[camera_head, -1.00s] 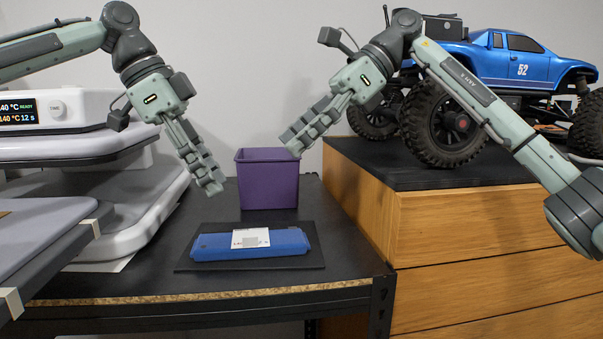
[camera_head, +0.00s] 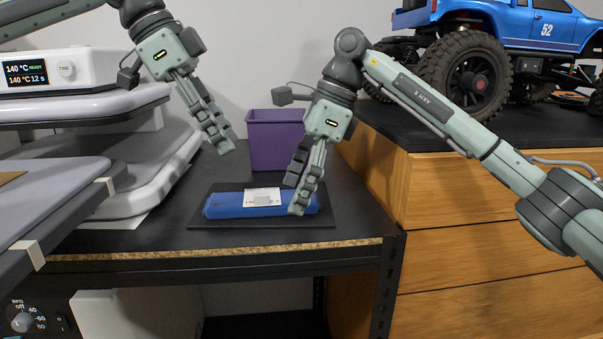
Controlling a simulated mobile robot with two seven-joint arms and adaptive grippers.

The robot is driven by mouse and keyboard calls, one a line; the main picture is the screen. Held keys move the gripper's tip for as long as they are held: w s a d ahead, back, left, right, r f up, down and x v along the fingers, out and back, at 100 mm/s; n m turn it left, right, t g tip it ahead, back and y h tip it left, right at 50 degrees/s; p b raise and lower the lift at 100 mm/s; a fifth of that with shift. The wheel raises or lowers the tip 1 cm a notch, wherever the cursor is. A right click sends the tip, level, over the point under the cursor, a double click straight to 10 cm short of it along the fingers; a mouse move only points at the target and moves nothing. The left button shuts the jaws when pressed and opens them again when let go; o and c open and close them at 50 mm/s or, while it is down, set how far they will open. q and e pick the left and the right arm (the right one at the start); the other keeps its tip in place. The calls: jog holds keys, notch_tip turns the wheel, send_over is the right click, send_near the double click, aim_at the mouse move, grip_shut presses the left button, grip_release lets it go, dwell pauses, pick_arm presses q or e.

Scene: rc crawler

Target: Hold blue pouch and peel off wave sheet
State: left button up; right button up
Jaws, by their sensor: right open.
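The blue pouch (camera_head: 233,207) lies flat on a dark mat (camera_head: 215,223) on the black table. A white sheet (camera_head: 262,195) with a grey patch lies on top of the pouch; I cannot make out a wave pattern on it. My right gripper (camera_head: 296,197) is open, pointing down at the right end of the pouch and hiding part of it. I cannot tell whether it touches the pouch. My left gripper (camera_head: 222,143) is in the air above and behind the pouch's left half, apart from it; its fingers look close together, their gap unclear.
A purple bin (camera_head: 272,140) stands behind the mat. A heat press (camera_head: 110,130) with a lit display is at the left. A wooden cabinet (camera_head: 480,190) carrying a blue crawler truck (camera_head: 490,45) bounds the right. The table between press and mat is clear.

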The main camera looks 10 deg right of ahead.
jog(key=c, duration=1.2)
pick_arm(q)
jog(key=shift+c, duration=0.8)
pick_arm(e)
jog(key=shift+c, duration=0.2)
pick_arm(q)
jog(key=shift+s+d+r, duration=0.1)
jog(key=shift+d, duration=0.05)
jog(key=shift+c, duration=1.1)
jog(key=shift+s+d+r+y, duration=0.25)
jog(key=shift+s+r, duration=0.15)
jog(key=shift+r, duration=0.1)
jog(key=shift+s+d+r+y, duration=0.25)
jog(key=shift+s+r, duration=0.15)
jog(key=shift+r, duration=0.1)
jog(key=shift+c, duration=0.5)
jog(key=x, duration=0.5)
jog(key=shift+s+f, duration=0.3)
jog(key=shift+a+x, duration=0.2)
jog(key=shift+x, duration=1.1)
jog(key=shift+a+x, duration=0.15)
jog(key=shift+x, duration=1.15)
